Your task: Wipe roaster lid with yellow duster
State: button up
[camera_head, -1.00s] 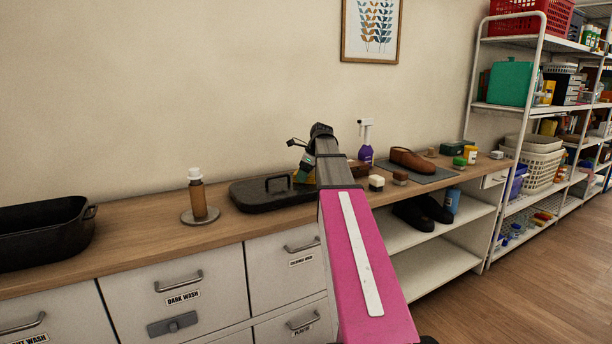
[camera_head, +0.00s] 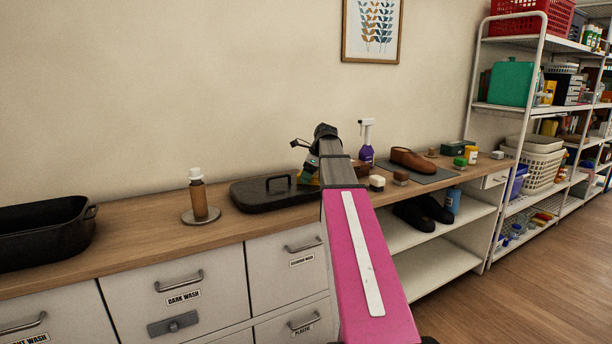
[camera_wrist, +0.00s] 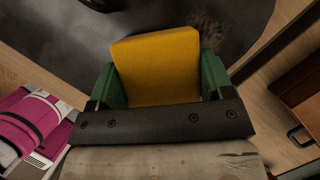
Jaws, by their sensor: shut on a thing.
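The roaster lid (camera_head: 262,198) is a dark, flat slab with a raised handle, lying on the wooden counter in the head view. In the wrist view the lid (camera_wrist: 245,18) fills the top, with a brownish smudge on its surface. My gripper (camera_wrist: 158,72) has green fingers shut on the yellow duster (camera_wrist: 157,60), a flat yellow pad. In the head view my gripper (camera_head: 308,174) is at the lid's right end, partly hidden by my arm. I cannot tell whether the duster touches the lid.
The black roaster pan (camera_head: 42,235) stands at the far left. A brown bottle (camera_head: 197,198) on a round coaster is left of the lid. A purple spray bottle (camera_head: 367,148), brown shoe (camera_head: 413,159) and small blocks are to the right. A brown box (camera_wrist: 302,88) lies close to my gripper.

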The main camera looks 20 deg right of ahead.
jog(key=shift+s+d, duration=0.1)
jog(key=shift+s, duration=0.25)
jog(key=shift+w+a+r, duration=0.1)
jog(key=shift+w+a, duration=0.15)
jog(key=shift+w, duration=0.25)
jog(key=shift+w+a, duration=0.2)
jog(key=shift+w, duration=0.3)
jog(key=shift+w+a, duration=0.3)
jog(key=shift+w, duration=0.2)
jog(key=shift+s+d, duration=0.5)
jog(key=shift+s, duration=0.4)
jog(key=shift+s+d+f, duration=0.2)
jog(key=shift+s, duration=0.3)
jog(key=shift+r, duration=1.5)
